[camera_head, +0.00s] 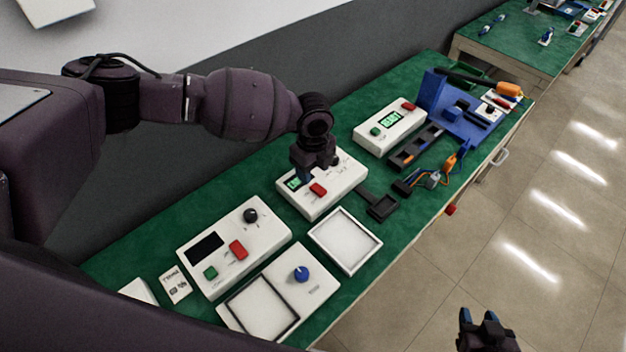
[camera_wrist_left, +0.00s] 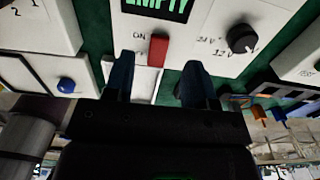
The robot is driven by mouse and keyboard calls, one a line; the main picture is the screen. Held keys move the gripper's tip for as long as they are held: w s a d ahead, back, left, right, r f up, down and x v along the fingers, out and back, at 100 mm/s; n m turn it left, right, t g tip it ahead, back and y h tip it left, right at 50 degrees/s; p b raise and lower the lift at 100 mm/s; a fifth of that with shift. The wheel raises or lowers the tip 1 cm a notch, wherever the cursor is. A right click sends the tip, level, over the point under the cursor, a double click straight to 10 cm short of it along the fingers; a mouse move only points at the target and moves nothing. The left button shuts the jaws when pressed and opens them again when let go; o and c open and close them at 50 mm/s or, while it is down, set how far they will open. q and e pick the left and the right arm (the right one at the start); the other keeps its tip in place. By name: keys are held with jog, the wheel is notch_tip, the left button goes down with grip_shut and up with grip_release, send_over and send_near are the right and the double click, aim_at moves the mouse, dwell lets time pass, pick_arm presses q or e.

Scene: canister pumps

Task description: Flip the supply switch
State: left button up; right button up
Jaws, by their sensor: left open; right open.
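A white box (camera_head: 322,205) with a lit green display and a red switch (camera_head: 318,190) stands mid-bench. In the left wrist view its display reads "EMPTY", and the red switch (camera_wrist_left: 158,50) has "ON" written beside it. My left gripper (camera_head: 313,172) is open above this box; in the wrist view its two fingers (camera_wrist_left: 157,78) lie either side of the switch's line, with nothing between them. Contact cannot be told. My right gripper (camera_head: 485,338) is open and empty over the floor at bottom right. No readable label says which switch is the supply switch.
A nearer white box (camera_head: 262,232) has a dark display, red switch and green button. A farther white box (camera_head: 385,138) has a green display and red switch. A white tray (camera_head: 345,240), a blue-knob panel (camera_head: 322,290) and a blue fixture (camera_head: 460,115) share the green bench.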

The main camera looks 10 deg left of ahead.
aim_at(313, 184)
pick_arm(q)
notch_tip(313, 184, down, 4)
jog(key=shift+f, duration=0.5)
